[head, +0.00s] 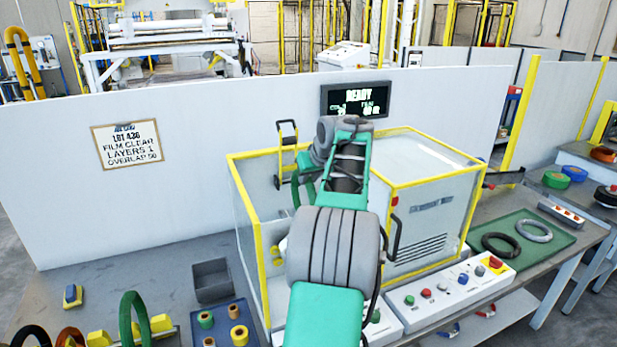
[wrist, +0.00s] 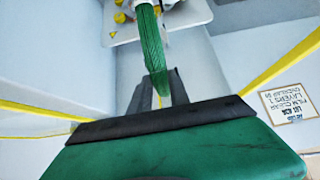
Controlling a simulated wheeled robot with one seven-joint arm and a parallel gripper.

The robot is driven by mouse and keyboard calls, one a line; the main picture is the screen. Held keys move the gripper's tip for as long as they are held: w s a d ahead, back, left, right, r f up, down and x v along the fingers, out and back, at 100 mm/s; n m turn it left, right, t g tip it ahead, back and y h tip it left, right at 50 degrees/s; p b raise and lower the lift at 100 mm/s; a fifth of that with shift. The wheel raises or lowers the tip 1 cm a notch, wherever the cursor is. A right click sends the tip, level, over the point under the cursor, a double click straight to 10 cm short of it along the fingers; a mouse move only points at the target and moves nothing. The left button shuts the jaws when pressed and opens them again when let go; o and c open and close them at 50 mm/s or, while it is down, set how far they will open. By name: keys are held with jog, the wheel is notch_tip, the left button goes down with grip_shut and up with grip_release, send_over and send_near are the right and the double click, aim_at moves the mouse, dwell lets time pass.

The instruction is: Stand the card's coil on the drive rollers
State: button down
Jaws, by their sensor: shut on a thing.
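My gripper (wrist: 158,92) is shut on a green coil (wrist: 154,48), seen edge-on in the wrist view. In the head view a little of a green ring (head: 297,192) shows left of my arm, inside the yellow-framed machine (head: 262,225); the gripper is hidden there. Past the coil, the wrist view shows a pale plate with yellow round parts (wrist: 121,17); I cannot tell whether the coil touches them. The drive rollers are not clearly visible. The card (head: 127,144) on the wall reads FILM CLEAR, LAYERS 1, OVERLAP 50.
Another green coil (head: 125,318) stands at the lower left, by dark and orange coils. A blue tray (head: 222,318) holds small rolls. A green mat (head: 550,240) with two rings lies at right. Yellow-edged clear panels flank my arm.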

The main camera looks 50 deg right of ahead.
notch_tip(320, 180, down, 12)
jog(key=b, duration=0.9)
jog(key=shift+s+r, duration=0.1)
jog(key=shift+r, duration=0.1)
jog(key=shift+f+b, duration=0.45)
jog(key=shift+f, duration=0.25)
dwell(0.3)
jog(key=c, duration=1.1)
grip_release()
jog(key=shift+c, duration=0.2)
jog(key=shift+s+f, duration=0.1)
jog(key=shift+f, duration=0.05)
jog(key=v, duration=0.7)
jog(key=shift+s+r+b, duration=0.2)
jog(key=shift+r+b, duration=0.1)
jog(key=shift+r, duration=0.05)
jog(key=shift+a, duration=0.1)
